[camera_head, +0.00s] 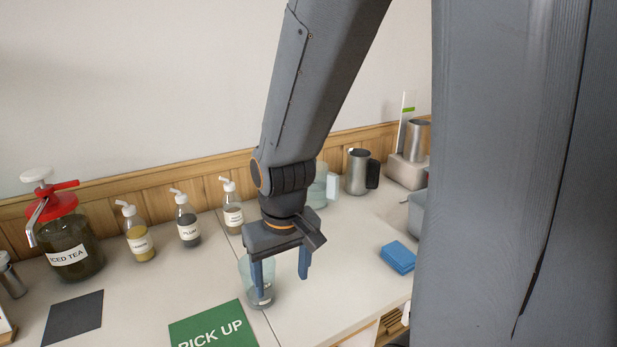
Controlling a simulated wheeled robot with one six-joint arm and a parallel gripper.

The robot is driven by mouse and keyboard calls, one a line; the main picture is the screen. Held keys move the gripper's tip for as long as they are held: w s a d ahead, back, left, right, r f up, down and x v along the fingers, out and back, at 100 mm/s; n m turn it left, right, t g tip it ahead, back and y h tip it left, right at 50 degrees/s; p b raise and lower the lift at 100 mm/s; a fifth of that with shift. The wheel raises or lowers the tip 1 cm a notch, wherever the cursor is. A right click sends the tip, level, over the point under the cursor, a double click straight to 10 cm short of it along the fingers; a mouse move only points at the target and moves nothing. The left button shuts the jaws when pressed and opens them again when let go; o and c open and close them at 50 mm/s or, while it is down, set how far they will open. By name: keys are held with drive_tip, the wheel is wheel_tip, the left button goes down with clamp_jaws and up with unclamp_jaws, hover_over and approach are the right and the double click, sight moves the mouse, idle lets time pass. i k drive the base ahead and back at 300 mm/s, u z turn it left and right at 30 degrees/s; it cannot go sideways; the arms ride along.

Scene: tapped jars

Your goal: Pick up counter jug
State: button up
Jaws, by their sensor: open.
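My gripper (281,271) points down over the counter with its two blue fingers apart. A clear glass vessel (267,292) stands upright at the left finger, which covers part of it. I cannot tell whether the finger touches it, or whether it has a handle. A pale see-through jug (331,188) with a light handle stands farther back, partly hidden behind my arm. A steel jug (358,172) with a dark handle stands to its right. I cannot tell which of these is the counter jug.
Several pump bottles (188,220) and a red-topped iced tea jar (68,240) stand along the back left. A green PICK UP mat (212,327) lies at the front. A folded blue cloth (397,257) lies to the right. Counter (335,275) right of my gripper is clear.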

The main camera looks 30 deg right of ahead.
sight(324, 190)
drive_tip(key=z, duration=0.05)
drive_tip(key=k, duration=0.5)
drive_tip(key=u, duration=2.15)
drive_tip(key=k, duration=1.2)
drive_tip(key=z, duration=2.1)
drive_tip(key=i, duration=1)
